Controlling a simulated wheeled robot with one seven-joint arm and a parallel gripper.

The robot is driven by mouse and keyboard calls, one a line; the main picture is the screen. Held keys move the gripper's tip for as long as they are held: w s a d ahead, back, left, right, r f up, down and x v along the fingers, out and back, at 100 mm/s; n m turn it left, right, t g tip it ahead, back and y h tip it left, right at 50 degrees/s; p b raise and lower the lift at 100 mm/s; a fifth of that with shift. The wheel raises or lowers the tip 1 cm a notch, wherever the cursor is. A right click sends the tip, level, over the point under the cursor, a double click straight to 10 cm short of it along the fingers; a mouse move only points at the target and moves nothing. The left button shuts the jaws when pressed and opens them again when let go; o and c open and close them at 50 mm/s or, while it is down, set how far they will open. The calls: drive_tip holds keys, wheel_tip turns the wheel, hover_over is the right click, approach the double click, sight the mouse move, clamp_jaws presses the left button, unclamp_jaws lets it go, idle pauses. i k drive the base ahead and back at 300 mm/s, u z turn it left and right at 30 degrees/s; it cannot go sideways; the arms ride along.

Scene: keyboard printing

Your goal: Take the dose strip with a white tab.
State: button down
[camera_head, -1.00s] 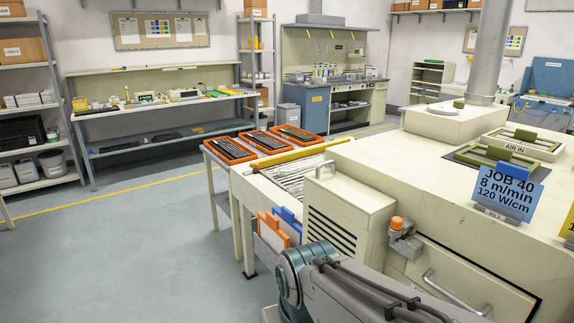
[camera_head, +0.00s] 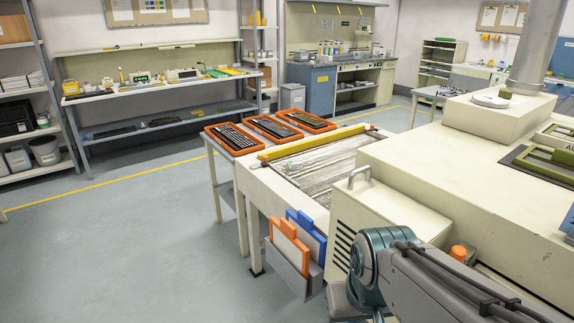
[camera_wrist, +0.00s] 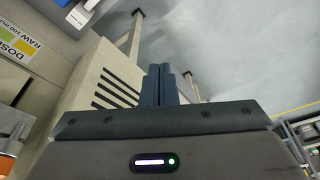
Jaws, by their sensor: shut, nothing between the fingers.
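I cannot make out a dose strip with a white tab in either view. In the wrist view, a partly cut-off label reading "DOSE" and "RAW 100 m…" (camera_wrist: 18,42) is at the upper left. A white piece with blue on it (camera_wrist: 82,10) shows at the top edge, too cropped to identify. My gripper (camera_wrist: 165,80) points away from the wrist camera, its two dark fingers together and empty. It appears apart from the label and the white piece. The head view shows my arm at the lower right, but not my gripper.
A holder (camera_head: 293,268) with orange and blue framed pieces hangs at the conveyor's near end. A vented cream housing (camera_head: 372,215) stands beside my arm. Orange trays with keyboards (camera_head: 232,138) sit beyond the conveyor (camera_head: 325,160). The floor at left is clear.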

sight(293, 166)
drive_tip(key=u, duration=0.75)
drive_tip(key=i, duration=1.4)
drive_tip(key=u, duration=0.5)
drive_tip(key=i, duration=1.5)
drive_tip(key=z, duration=1.45)
drive_tip(key=i, duration=1)
drive_tip(key=z, duration=0.95)
